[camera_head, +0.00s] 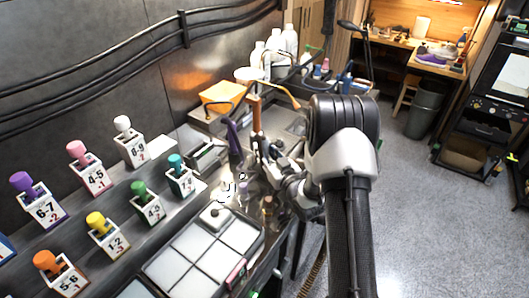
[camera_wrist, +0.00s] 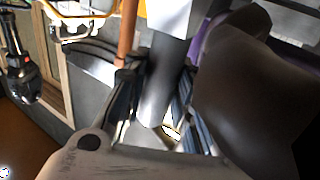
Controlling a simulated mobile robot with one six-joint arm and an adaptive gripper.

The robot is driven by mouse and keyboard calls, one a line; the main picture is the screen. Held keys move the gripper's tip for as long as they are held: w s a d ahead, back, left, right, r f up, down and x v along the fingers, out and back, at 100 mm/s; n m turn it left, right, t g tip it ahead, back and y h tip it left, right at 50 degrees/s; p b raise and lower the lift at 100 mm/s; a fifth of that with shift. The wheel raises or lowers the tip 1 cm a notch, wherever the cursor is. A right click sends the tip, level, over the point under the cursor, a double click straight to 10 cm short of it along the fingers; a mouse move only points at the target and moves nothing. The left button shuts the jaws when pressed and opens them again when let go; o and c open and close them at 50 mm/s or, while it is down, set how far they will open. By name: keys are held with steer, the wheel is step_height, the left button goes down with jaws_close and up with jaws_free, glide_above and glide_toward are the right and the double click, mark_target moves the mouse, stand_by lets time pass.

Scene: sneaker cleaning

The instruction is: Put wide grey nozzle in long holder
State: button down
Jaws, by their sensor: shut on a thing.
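My gripper (camera_wrist: 160,115) is shut on a grey nozzle (camera_wrist: 165,75), which stands between its fingers in the wrist view and widens toward the top of that picture. In the head view my gripper (camera_head: 268,158) is over the back part of the bench, and the nozzle is hard to make out there. A low dark grey box with an open top (camera_head: 205,157) stands left of my gripper; I cannot tell for sure whether it is the long holder.
A brown upright stick (camera_head: 256,115) and a purple piece (camera_head: 234,138) stand close to my gripper. A large dark rounded shape (camera_wrist: 250,90) fills the wrist view's right side. Numbered holders with coloured caps (camera_head: 133,148) line the left. White bottles (camera_head: 275,50) stand behind.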

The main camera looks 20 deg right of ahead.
steer(key=shift+f, duration=0.1)
steer(key=c, duration=1.3)
jaws_free()
